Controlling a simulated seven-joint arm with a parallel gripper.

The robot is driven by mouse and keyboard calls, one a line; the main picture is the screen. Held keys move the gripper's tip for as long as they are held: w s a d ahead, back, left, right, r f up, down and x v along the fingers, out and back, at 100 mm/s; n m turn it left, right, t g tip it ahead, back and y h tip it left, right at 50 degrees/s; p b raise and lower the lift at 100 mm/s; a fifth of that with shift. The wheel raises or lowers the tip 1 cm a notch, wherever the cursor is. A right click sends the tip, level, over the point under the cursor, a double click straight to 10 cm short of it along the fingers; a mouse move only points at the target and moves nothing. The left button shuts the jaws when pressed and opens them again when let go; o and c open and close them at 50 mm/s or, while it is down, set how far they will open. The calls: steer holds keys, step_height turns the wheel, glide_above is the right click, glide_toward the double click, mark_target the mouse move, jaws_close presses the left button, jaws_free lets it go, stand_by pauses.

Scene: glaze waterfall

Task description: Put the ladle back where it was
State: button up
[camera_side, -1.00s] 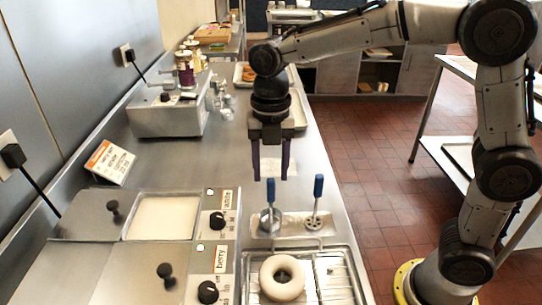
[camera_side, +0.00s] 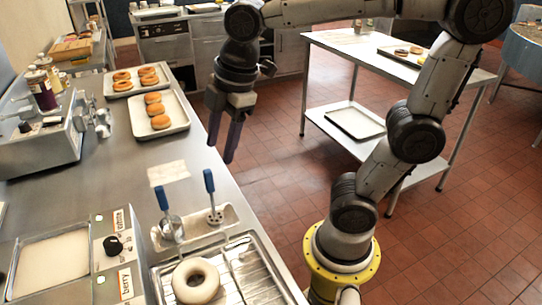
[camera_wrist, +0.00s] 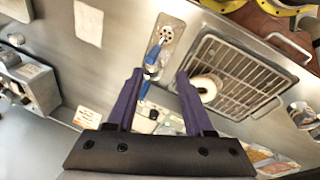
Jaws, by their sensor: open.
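Two blue-handled tools rest in a shallow metal holder (camera_side: 232,215) at the counter's front. The left one, with a round metal bowl, looks like the ladle (camera_side: 169,228). The right one is a perforated tool (camera_side: 214,215). Both handles stand up. In the wrist view, blue handles (camera_wrist: 153,54) show near and between my fingertips. My gripper (camera_side: 222,150) is open and empty, pointing down, above and behind the tools in the side view; its purple fingers also show in the wrist view (camera_wrist: 160,74). I see no contact with either tool.
A glaze well (camera_side: 55,262) with knobs lies left. Trays of doughnuts (camera_side: 176,125) stand farther back. A white card (camera_side: 168,173) lies behind the tools.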

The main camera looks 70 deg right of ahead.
steer(key=s+d+f+m+t, duration=0.2)
steer(key=s+m, duration=0.6)
steer(key=m, duration=0.4)
steer(key=shift+s+d+f, duration=0.4)
steer(key=shift+d+f, duration=0.2)
steer(key=shift+f, duration=0.3)
